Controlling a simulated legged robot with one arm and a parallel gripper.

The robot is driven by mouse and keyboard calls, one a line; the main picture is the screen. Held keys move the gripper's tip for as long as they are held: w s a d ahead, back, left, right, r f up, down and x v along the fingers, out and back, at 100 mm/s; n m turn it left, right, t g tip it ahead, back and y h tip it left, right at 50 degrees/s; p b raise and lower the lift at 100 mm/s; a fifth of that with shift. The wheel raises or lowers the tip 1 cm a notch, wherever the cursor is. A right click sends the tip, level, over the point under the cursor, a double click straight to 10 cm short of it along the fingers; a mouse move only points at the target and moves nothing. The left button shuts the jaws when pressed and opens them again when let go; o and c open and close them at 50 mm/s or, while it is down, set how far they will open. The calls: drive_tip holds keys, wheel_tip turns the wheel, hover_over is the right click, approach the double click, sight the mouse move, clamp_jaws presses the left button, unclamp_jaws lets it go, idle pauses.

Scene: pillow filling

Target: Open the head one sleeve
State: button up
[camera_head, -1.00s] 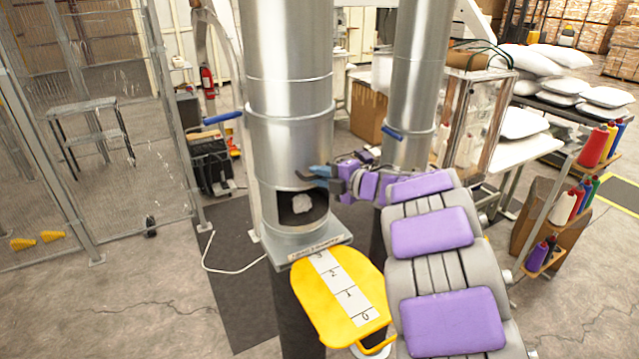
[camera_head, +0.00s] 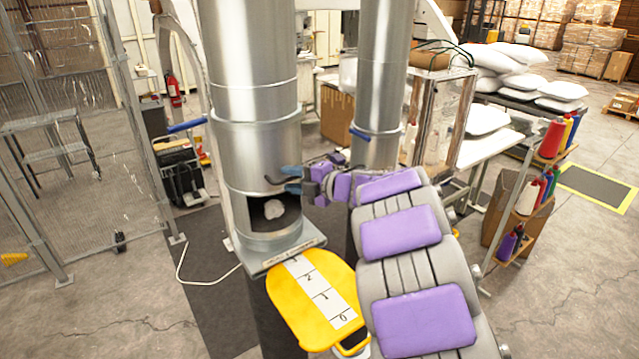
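The nearer steel column (camera_head: 255,90) carries a wider metal sleeve (camera_head: 245,150) at its lower part. Below the sleeve's lower edge is a dark opening with a white fluffy lump (camera_head: 274,209) inside. A small dark handle (camera_head: 272,181) sticks out near that edge. My gripper (camera_head: 291,179) is at the handle's right end, with its two blue fingertips apart, one above the other. I cannot tell whether a finger touches the handle.
A yellow paddle (camera_head: 290,310) with a numbered strip lies in front of the column's base. A second steel column (camera_head: 380,70) with a blue lever (camera_head: 360,134) stands behind my arm. A thread rack (camera_head: 520,200) stands at the right, and a mesh fence (camera_head: 80,130) at the left.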

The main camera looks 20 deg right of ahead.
drive_tip(key=b+v, duration=0.2)
drive_tip(key=v, duration=1.4)
drive_tip(key=shift+s+d, duration=0.2)
drive_tip(key=shift+d, duration=0.05)
drive_tip(key=w+d+m+t+h+b, duration=0.2)
drive_tip(key=d+m+t+h+b, duration=0.45)
drive_tip(key=m+h, duration=0.5)
drive_tip(key=s+d+f+m+g+h+b, duration=0.3)
drive_tip(key=s+f+m+g+h+b, duration=0.3)
drive_tip(key=s+f+m+g, duration=0.5)
drive_tip(key=s+a+f+m+g+y+b, duration=0.1)
drive_tip(key=s+a+f+g+y+b, duration=0.1)
drive_tip(key=s+a+f, duration=0.45)
drive_tip(key=s+a+f+m+g+y+b, duration=0.1)
drive_tip(key=s+a+f+g+b, duration=0.15)
drive_tip(key=s+f, duration=0.7)
drive_tip(key=s+a+f+g+y+b, duration=0.1)
drive_tip(key=s+a+f+g+y, duration=0.1)
drive_tip(key=s+a+f, duration=0.2)
drive_tip(key=s+a+f+g+y+b, duration=0.2)
drive_tip(key=s+a+f, duration=0.3)
drive_tip(key=s+a, duration=0.3)
drive_tip(key=s, duration=0.3)
drive_tip(key=shift+m+g, duration=0.35)
drive_tip(key=shift+g, duration=0.05)
